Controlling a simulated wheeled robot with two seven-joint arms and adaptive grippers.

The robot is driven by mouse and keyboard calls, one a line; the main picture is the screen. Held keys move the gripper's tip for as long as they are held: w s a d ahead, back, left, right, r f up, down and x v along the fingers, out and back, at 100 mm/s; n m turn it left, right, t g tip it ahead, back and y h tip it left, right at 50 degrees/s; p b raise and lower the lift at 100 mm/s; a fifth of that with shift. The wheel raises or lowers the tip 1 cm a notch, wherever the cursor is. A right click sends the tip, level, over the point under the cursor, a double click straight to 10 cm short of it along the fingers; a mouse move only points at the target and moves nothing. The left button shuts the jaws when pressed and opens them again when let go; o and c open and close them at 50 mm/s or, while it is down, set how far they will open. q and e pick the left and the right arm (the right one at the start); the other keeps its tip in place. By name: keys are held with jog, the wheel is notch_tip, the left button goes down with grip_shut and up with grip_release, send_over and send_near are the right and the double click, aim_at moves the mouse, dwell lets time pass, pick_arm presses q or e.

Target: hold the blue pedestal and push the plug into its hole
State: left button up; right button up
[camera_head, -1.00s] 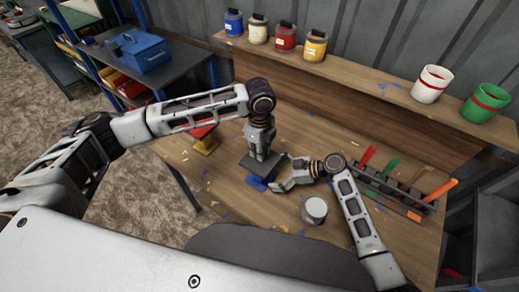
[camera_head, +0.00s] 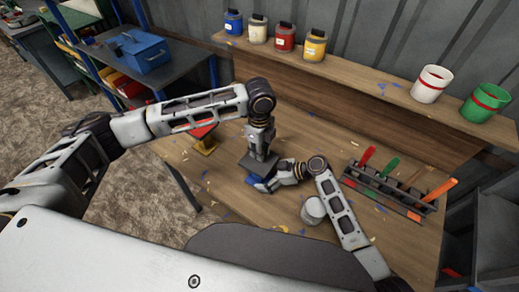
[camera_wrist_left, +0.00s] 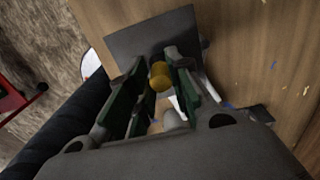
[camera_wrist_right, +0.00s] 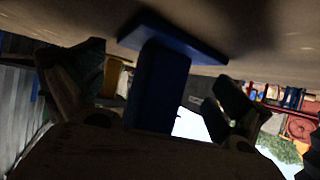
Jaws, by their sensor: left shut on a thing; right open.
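The blue pedestal (camera_head: 253,180) stands on the bench with a dark grey plate (camera_head: 258,164) on top. In the right wrist view its blue stem (camera_wrist_right: 158,88) is between the fingers. My right gripper (camera_head: 267,186) is open around the stem, low beside the pedestal. I cannot tell whether either finger touches it. My left gripper (camera_head: 259,152) points down above the grey plate, shut on the yellow plug (camera_wrist_left: 160,76). The grey plate (camera_wrist_left: 150,35) shows beyond the plug in the left wrist view. The hole is hidden, and I cannot tell whether the plug touches the plate.
A grey can (camera_head: 313,210) stands close beside my right forearm. A red-topped yellow stand (camera_head: 205,142) is to the left, near my left arm. A rack (camera_head: 385,190) with coloured handles is at the right. Pots and buckets line the back shelf (camera_head: 360,82).

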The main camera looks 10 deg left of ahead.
jog(key=c, duration=1.4)
jog(key=shift+c, duration=0.2)
jog(key=shift+s+d+f, duration=0.1)
jog(key=shift+s+f, duration=0.05)
jog(key=shift+f, duration=0.15)
dwell(1.0)
